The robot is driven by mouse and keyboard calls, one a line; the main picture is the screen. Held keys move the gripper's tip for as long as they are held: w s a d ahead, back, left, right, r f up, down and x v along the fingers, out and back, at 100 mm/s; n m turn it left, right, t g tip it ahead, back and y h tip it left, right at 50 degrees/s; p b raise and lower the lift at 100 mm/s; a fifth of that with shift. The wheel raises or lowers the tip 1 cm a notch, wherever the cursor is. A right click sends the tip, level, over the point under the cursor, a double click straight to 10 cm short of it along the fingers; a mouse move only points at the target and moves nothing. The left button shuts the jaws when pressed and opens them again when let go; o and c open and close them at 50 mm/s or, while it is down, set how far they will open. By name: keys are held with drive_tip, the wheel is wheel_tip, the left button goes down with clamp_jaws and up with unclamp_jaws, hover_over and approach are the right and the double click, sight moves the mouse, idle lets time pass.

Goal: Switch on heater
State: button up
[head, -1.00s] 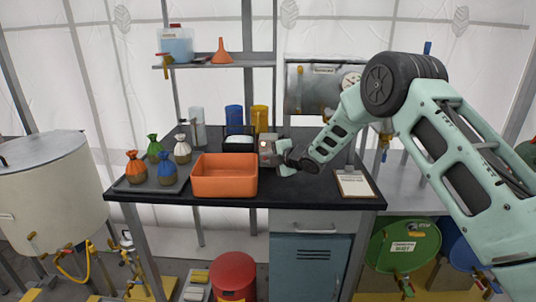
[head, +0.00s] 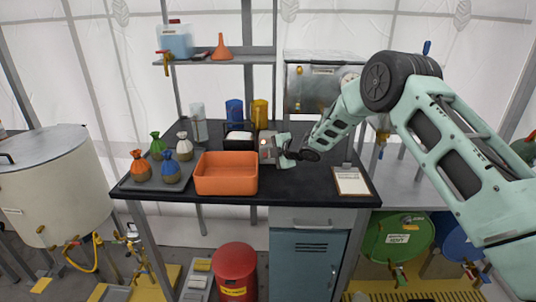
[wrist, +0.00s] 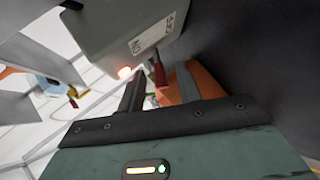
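The heater appears to be the small grey box (head: 266,147) on the black bench, right of the black holder. My gripper (head: 284,150) is at the box's right side in the head view. In the wrist view my gripper (wrist: 160,78) has its two dark fingers apart, with the red lever between or just beyond their tips. I cannot tell whether a finger touches the lever.
An orange tray (head: 226,174) stands in front of the box. Several tied bags sit on a dark tray (head: 130,184) at the left. A clipboard (head: 351,181) lies at the right. A metal cabinet (head: 312,88) stands behind my arm.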

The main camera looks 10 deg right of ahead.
drive_tip(key=b+v, duration=0.3)
drive_tip(key=v, duration=1.4)
drive_tip(key=shift+s, duration=0.2)
drive_tip(key=shift+r, duration=0.1)
